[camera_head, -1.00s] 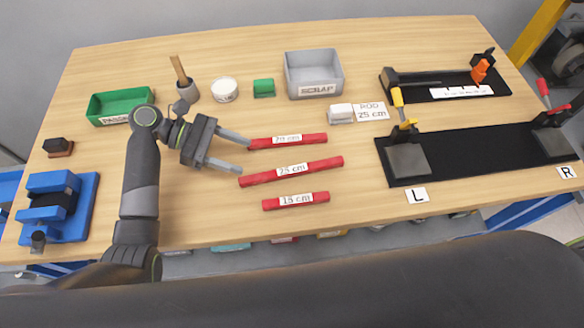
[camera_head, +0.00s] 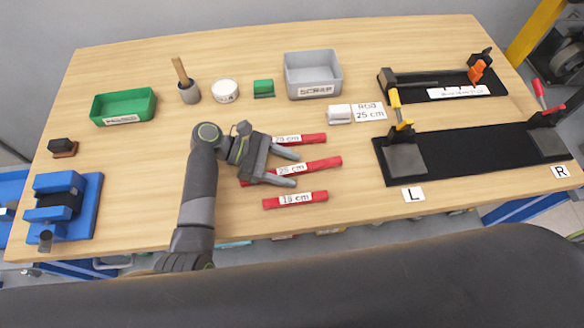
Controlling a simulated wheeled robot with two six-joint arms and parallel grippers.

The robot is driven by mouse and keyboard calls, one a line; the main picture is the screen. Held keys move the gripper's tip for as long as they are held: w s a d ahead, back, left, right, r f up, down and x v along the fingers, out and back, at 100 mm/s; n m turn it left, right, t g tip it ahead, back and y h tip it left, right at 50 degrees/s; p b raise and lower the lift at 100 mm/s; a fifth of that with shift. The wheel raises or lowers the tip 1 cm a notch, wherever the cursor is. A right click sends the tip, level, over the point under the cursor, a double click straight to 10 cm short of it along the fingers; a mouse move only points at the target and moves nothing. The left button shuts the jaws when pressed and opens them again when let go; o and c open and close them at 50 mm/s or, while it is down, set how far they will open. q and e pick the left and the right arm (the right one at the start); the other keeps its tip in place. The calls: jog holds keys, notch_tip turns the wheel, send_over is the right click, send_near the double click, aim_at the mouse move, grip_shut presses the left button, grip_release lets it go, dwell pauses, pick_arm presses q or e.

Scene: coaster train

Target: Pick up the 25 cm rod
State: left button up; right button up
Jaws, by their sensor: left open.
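The 25 cm rod (camera_head: 325,163) is the middle one of three red rods on the wooden table, with a white label. My left gripper (camera_head: 297,170) is open over its left part, with one finger on the far side and one on the near side in the picture. The gripper hides part of the rod's left half. I cannot tell the height of the fingers above the rod. A red rod (camera_head: 315,138) lies behind it, partly covered by the gripper, and the 18 cm rod (camera_head: 318,197) lies in front. My right gripper is not in view.
A grey SCRAP bin (camera_head: 313,90), a green tray (camera_head: 123,120) and a white tub (camera_head: 225,97) stand at the back. A blue device (camera_head: 85,215) is at left. A black clamp fixture (camera_head: 465,150) is at right.

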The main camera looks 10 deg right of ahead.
pick_arm(q)
jog(key=shift+c, duration=0.5)
jog(key=c, duration=1.1)
jog(key=shift+o, duration=0.2)
